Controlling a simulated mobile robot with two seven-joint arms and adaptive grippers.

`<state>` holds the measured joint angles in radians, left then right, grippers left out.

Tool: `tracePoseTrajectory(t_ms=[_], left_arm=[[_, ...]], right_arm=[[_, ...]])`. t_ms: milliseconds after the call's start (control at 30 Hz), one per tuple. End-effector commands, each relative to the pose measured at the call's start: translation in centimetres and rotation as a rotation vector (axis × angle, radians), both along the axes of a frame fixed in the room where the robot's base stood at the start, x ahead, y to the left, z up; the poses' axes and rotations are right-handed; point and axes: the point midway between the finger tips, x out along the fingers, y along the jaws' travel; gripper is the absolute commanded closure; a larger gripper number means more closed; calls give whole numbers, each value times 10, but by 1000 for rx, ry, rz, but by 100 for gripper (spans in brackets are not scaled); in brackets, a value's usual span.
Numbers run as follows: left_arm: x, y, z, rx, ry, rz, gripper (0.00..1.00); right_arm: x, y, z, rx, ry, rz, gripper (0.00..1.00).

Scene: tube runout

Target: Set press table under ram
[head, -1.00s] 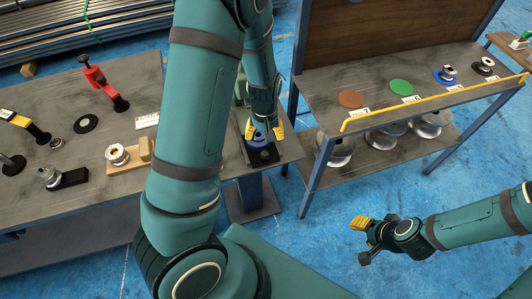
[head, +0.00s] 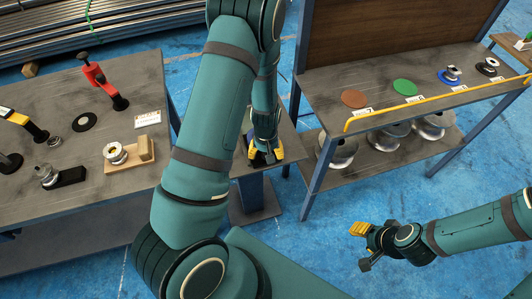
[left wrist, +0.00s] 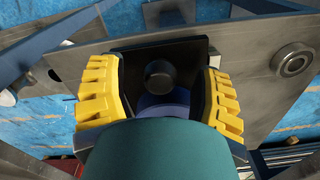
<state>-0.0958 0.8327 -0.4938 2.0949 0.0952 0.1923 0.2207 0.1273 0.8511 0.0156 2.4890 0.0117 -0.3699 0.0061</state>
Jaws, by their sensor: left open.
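My left gripper (head: 266,153) reaches down over a small stand (head: 256,195) between the workbench and the shelf rack. In the left wrist view its yellow-padded fingers (left wrist: 160,98) are apart, one on each side of a blue round part (left wrist: 165,108). A dark knob (left wrist: 160,73) stands beyond it on a black square plate (left wrist: 190,48). Contact between the fingers and the blue part cannot be told. I cannot single out the press table or the ram.
The left workbench (head: 110,185) holds a red clamp-like tool (head: 97,80), a wooden block with a metal part (head: 128,155) and other fixtures. The right rack (head: 335,85) has a yellow front rail (head: 430,105), coloured discs and metal spools below. Blue floor is open in front.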

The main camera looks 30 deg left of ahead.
Motion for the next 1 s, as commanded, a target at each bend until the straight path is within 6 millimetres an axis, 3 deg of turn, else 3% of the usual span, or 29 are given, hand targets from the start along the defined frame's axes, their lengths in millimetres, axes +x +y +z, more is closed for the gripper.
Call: tracePoseTrajectory(t_ms=[33, 200, 500, 800, 1000], left_arm=[[0, 0, 0, 0, 0, 0, 40], [0, 0, 0, 0, 0, 0, 100], [2, 3, 0, -1, 1, 1, 100], [43, 49, -2, 1, -3, 3, 100], [55, 65, -1, -1, 1, 1, 100]], right_arm=[[0, 0, 0, 0, 0, 0, 53], [0, 0, 0, 0, 0, 0, 53], [0, 0, -1, 0, 0, 0, 53], [-4, 1, -13, 2, 8, 6, 53], [-5, 1, -17, 2, 12, 9, 53]])
